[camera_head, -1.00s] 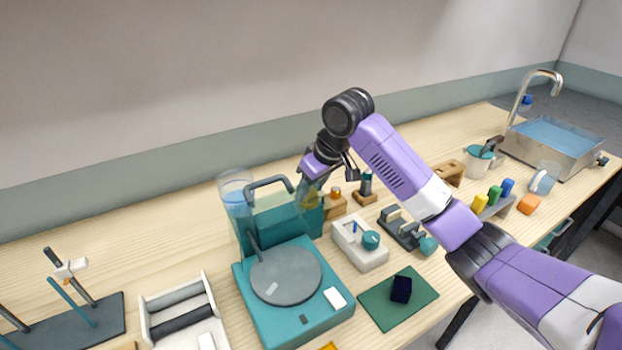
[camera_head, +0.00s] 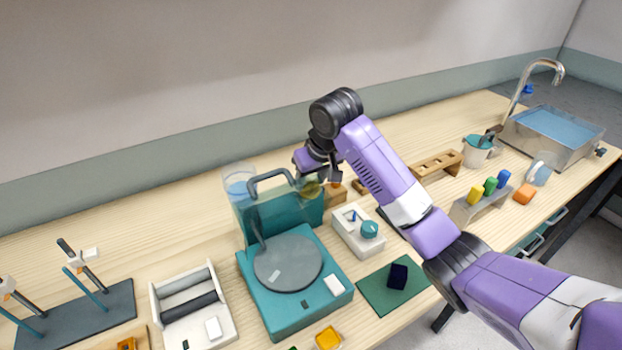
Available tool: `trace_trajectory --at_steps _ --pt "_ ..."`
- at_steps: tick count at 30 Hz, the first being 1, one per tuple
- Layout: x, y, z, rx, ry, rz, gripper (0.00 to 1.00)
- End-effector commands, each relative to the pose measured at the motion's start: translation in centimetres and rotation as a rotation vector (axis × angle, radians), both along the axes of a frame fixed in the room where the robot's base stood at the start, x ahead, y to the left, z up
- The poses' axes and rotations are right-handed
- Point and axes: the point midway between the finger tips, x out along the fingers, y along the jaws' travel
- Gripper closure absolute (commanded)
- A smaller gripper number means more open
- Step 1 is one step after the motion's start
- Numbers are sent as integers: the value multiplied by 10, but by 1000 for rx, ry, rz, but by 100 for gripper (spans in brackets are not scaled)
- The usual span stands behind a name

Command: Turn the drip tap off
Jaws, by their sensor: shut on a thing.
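My gripper (camera_head: 318,180) is at the back of the bench, above the right end of a teal machine (camera_head: 262,219). It is shut on a small olive-yellow, glassy thing (camera_head: 310,189), whose shape is partly hidden by the fingers. The machine has a grey arched tube (camera_head: 270,176), a round grey plate (camera_head: 288,263) and a clear cup (camera_head: 239,187) with blue liquid at its left. A white box (camera_head: 358,232) with a teal knob and a small blue lever stands to the right. I cannot tell which part is the drip tap; the gripper is apart from the box.
A wooden rack (camera_head: 437,164), a pot (camera_head: 478,146) and a steel sink (camera_head: 552,138) with a curved faucet stand at the right. Coloured blocks sit on a small stand (camera_head: 470,208). A white tray (camera_head: 190,303) and a dark rod stand (camera_head: 85,315) are at the left.

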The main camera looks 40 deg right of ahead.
Motion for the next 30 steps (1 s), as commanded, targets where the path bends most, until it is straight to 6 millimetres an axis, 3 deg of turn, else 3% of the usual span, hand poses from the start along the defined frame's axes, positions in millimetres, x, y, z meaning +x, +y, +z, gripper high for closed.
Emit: trace_trajectory --at_steps 2,3,6,17,30 --pt "-2 0 -3 3 8 -4 93" --pt "-2 0 -4 3 8 -4 48" --pt "-1 0 -3 2 7 -3 30" --pt "-1 0 2 1 2 0 30" --pt "-24 7 62 0 2 -1 30"
